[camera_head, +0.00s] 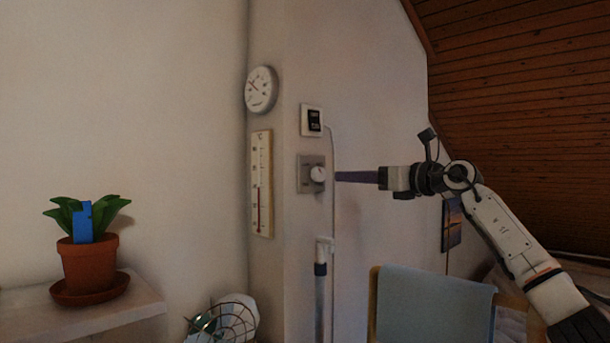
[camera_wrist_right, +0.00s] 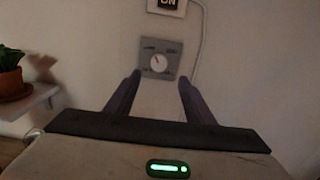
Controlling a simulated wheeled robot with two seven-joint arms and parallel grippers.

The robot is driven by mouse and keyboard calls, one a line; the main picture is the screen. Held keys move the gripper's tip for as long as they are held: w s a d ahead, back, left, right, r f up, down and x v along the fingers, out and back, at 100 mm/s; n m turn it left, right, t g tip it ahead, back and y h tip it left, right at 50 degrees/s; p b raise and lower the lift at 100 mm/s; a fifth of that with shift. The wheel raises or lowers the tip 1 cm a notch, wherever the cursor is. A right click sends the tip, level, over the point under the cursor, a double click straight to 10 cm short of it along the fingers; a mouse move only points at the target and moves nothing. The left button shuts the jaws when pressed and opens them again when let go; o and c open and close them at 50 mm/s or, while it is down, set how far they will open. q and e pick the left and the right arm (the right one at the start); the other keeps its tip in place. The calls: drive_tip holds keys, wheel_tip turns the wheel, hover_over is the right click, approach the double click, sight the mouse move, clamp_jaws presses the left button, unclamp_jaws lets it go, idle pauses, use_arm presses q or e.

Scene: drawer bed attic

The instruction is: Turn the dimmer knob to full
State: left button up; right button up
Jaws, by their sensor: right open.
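The dimmer knob (camera_head: 318,174) is a round white knob on a grey square wall plate (camera_head: 304,185). In the right wrist view the knob (camera_wrist_right: 158,64) shows face-on with a dark pointer line, pointing roughly up and a little left. Small marks on the plate are too blurred to read. My right gripper (camera_head: 338,177) comes in from the right, its dark fingers pointing at the knob. In the wrist view its fingers (camera_wrist_right: 160,78) are apart, one toward each side of the plate, with nothing between them. The fingers appear short of the knob. My left gripper is not in view.
A small white unit with a dark display (camera_head: 313,121) is above the plate, its cable running down at right. A thermometer (camera_head: 262,184) and a round dial (camera_head: 261,90) hang left. A potted plant (camera_head: 88,262) stands on a shelf; a chair back (camera_head: 430,305) is below my right arm.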

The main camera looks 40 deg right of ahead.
sight(322, 175)
drive_tip(key=w+p, duration=0.1)
drive_tip(key=w, duration=0.4)
drive_tip(key=w+a+p, duration=0.1)
drive_tip(key=w, duration=0.1)
drive_tip(key=shift+w+r+p, duration=0.15)
drive_tip(key=shift+w+p, duration=0.15)
drive_tip(key=shift+w, duration=0.75)
drive_tip(key=shift+c, duration=0.3)
drive_tip(key=c, duration=1)
drive_tip(key=shift+p, duration=0.35)
